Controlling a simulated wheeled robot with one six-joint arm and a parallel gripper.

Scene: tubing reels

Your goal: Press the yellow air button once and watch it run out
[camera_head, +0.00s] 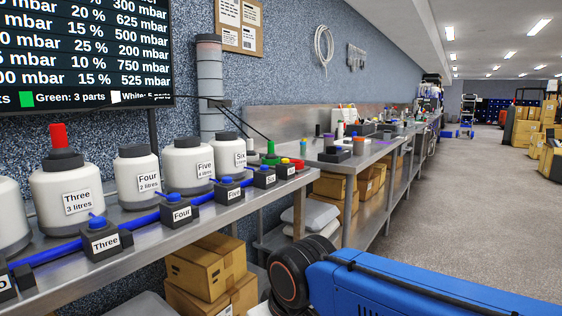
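The yellow air button (285,160) is a small yellow cap on a dark box (286,171), near the far right end of the near steel bench (238,208). A red part sits just to its right and a green cone (271,149) stands behind it to the left. Nothing is seen touching the yellow button. My gripper is not in view, so its state is hidden.
White jars with number labels, such as Three (70,196) and Five (188,165), line the bench. A blue tube (145,219) with blue-capped dark boxes runs along its front. A wall screen (85,50) hangs above.

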